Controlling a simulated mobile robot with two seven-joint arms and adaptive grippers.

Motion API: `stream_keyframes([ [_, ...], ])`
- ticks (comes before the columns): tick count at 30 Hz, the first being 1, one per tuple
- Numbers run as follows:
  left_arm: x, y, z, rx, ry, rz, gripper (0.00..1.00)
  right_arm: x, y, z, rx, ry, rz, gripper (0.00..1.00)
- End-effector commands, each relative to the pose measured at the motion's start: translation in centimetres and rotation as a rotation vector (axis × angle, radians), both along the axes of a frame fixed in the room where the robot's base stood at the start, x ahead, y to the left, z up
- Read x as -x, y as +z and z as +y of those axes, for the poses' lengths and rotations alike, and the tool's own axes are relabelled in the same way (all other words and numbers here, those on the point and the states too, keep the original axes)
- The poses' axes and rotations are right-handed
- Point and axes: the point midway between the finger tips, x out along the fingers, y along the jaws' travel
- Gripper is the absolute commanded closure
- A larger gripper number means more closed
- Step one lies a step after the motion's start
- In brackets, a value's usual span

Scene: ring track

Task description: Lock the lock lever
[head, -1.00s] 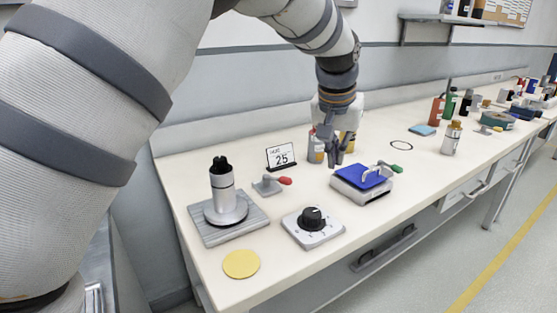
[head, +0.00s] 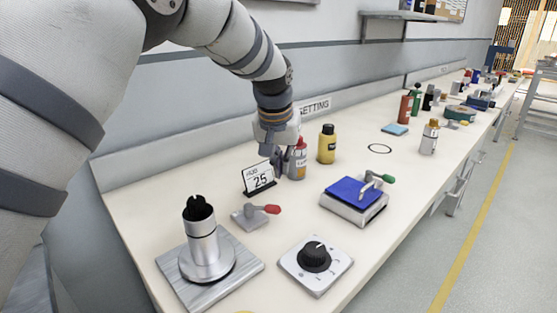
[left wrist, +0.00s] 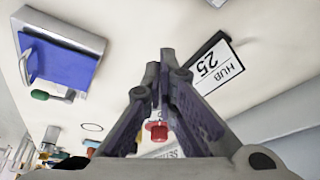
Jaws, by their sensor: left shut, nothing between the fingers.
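A small lever with a red handle tip (head: 272,209) stands on a grey base (head: 248,217) between the sign and the silver post (head: 203,240). The post stands on a grey plate (head: 225,289). Another device with a blue top (head: 352,191) has a metal clamp and a green-tipped handle (head: 388,178); its blue top also shows in the left wrist view (left wrist: 62,62). My left gripper (head: 278,167) is shut and empty, above the table by the sign and apart from both levers. Its fingers (left wrist: 167,62) meet in the left wrist view. My right gripper is out of view.
The "HUB 25" sign (head: 258,179) stands near my left gripper, with a grey red-capped bottle (head: 298,162) and a yellow bottle (head: 327,145) behind it. A black dial box (head: 315,262) sits at the front. A black ring (head: 380,149) lies farther along the table.

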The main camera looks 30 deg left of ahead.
Motion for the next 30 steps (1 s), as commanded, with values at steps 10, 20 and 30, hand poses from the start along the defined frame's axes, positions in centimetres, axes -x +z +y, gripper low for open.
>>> stream_keyframes([
  [10, 0.2, -4.1, -0.1, 0.0, 0.0, -0.01, 1.0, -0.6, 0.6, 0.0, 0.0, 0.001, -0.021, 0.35],
  [20, 2.2, -5.4, -0.5, 0.0, 0.0, -0.002, 1.0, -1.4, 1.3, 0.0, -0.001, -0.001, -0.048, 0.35],
  [30, 1.4, -6.1, -0.6, 0.001, -0.017, 0.006, 1.0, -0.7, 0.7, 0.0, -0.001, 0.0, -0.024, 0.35],
])
